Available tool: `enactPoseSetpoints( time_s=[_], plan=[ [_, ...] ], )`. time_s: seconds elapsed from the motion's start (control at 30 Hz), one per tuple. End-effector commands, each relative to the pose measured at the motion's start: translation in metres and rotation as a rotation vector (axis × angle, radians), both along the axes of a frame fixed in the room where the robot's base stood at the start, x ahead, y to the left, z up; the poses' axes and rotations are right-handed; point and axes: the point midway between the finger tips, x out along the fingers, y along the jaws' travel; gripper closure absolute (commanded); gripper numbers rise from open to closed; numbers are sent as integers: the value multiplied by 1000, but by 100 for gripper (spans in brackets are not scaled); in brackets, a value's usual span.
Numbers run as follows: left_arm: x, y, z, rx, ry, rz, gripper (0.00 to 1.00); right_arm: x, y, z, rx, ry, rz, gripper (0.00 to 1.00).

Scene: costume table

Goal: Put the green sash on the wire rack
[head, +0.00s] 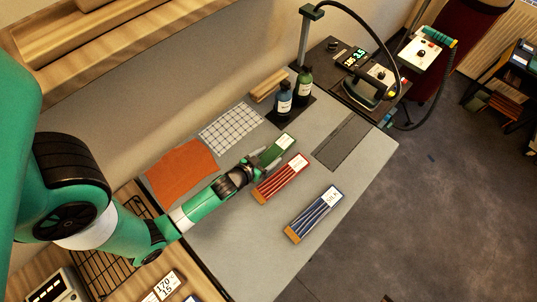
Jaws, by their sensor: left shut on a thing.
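The green sash (280,146) is a folded green strip with a pale label, on the grey table mat near the middle of the head view. My left gripper (261,162) is shut on its near left end. I cannot tell whether the sash still touches the mat. The dark wire rack (92,277) lies at the lower left on a wooden surface. My left arm hides part of it. My right gripper is not in view.
A red sash (281,179) lies just below the green one, and a blue sash (314,213) lies further right. An orange cloth (181,172), a checked cloth (231,126) and two dark bottles (284,100) are behind. The mat's front part is clear.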

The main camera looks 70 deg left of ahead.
Motion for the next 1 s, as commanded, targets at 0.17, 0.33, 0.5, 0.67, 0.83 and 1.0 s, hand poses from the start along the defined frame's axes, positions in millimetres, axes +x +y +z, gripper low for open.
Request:
enactPoseSetpoints(
  time_s=[0.17,0.33,0.5,0.67,0.83,1.0],
  plan=[
    [0,0,2,0,0,0,82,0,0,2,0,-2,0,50],
    [0,0,-1,0,0,0,19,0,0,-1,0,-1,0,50],
    [0,0,-1,0,0,0,0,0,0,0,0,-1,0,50],
    [0,0,0,0,0,0,0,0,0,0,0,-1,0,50],
    [-9,-6,8,1,2,-2,0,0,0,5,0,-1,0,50],
    [-38,-25,26,0,3,-3,0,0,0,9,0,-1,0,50]
  ],
)
